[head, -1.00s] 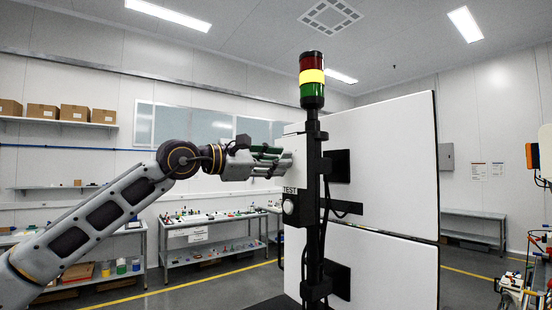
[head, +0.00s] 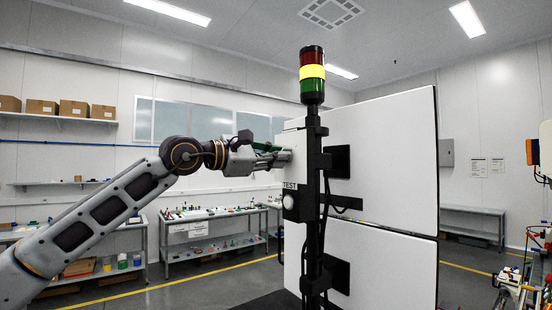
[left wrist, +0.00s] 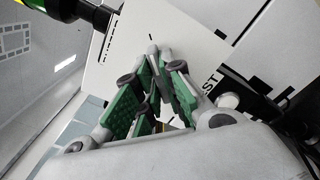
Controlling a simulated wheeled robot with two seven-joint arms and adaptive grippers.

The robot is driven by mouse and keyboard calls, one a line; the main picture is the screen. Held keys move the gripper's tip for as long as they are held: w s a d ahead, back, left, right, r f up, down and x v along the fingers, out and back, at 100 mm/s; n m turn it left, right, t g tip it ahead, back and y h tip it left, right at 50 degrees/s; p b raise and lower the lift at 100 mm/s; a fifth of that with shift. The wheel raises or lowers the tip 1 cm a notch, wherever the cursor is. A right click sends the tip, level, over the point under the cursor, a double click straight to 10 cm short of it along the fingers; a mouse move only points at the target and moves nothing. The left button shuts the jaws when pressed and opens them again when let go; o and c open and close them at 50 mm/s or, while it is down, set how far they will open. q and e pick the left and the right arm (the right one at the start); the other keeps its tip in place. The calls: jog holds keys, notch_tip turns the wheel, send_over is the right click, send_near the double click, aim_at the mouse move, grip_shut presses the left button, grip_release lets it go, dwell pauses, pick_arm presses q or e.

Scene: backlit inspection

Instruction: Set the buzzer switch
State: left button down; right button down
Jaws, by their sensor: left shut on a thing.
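My left gripper (head: 284,156) reaches in from the left. Its fingertips are at the narrow white side face of the panel (head: 293,146), above the TEST label. My right gripper is not in view.
A black post with a red, yellow and green light tower (head: 312,75) stands just right of the gripper. A white TEST button (head: 288,202) sits below it and also shows in the left wrist view (left wrist: 228,100). Benches (head: 205,215) stand behind, clear of the arm.

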pick_arm(q)
jog(key=n+b, duration=1.1)
jog(key=n, duration=0.7)
jog(key=shift+a+b, duration=0.1)
jog(key=shift+b, duration=0.3)
dwell(0.4)
dwell(0.3)
jog(key=c, duration=1.5)
grip_release()
jog(key=shift+w, duration=0.1)
jog(key=shift+c, duration=0.2)
